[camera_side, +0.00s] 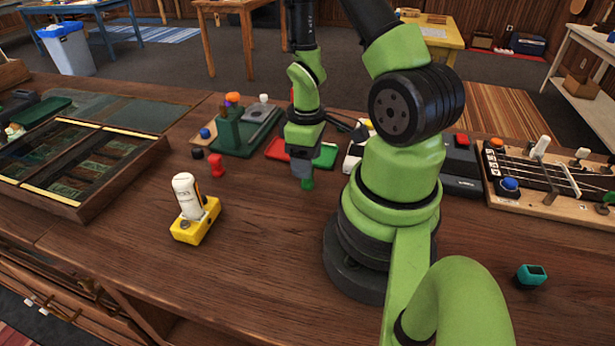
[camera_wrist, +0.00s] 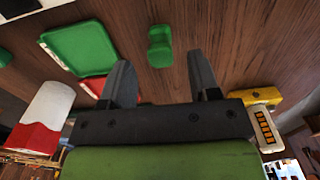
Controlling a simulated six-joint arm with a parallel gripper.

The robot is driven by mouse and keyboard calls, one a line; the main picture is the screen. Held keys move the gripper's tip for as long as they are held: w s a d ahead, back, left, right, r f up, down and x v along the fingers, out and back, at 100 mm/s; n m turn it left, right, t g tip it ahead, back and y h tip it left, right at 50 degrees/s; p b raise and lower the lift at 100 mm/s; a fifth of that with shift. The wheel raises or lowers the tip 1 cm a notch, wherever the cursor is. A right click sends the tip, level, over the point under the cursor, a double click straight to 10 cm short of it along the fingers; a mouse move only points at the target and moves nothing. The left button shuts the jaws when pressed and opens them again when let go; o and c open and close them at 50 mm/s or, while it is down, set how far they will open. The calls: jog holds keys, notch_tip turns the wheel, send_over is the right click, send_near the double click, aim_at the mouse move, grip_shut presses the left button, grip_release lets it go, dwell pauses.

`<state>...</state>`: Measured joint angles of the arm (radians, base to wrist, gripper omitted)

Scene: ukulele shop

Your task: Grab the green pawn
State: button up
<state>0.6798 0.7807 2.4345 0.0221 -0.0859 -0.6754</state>
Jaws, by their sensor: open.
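The green pawn (camera_side: 307,184) stands on the wooden table, right at my gripper's fingertips in the side view. In the wrist view the green pawn (camera_wrist: 160,46) lies between and slightly beyond the two dark fingertips, with a gap on each side. My gripper (camera_side: 301,175) points down over the table and is open. In the wrist view my gripper (camera_wrist: 159,60) has nothing between its fingers that it touches. In the side view the fingers partly hide the pawn's top.
A green tray (camera_side: 325,156) and a red tray (camera_side: 277,150) lie just behind my gripper. The table's front middle is clear.

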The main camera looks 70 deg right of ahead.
aim_at(308, 184)
jog(key=shift+s+f, duration=0.1)
jog(key=shift+f, duration=2.15)
jog(key=shift+c, duration=0.2)
jog(key=c, duration=0.9)
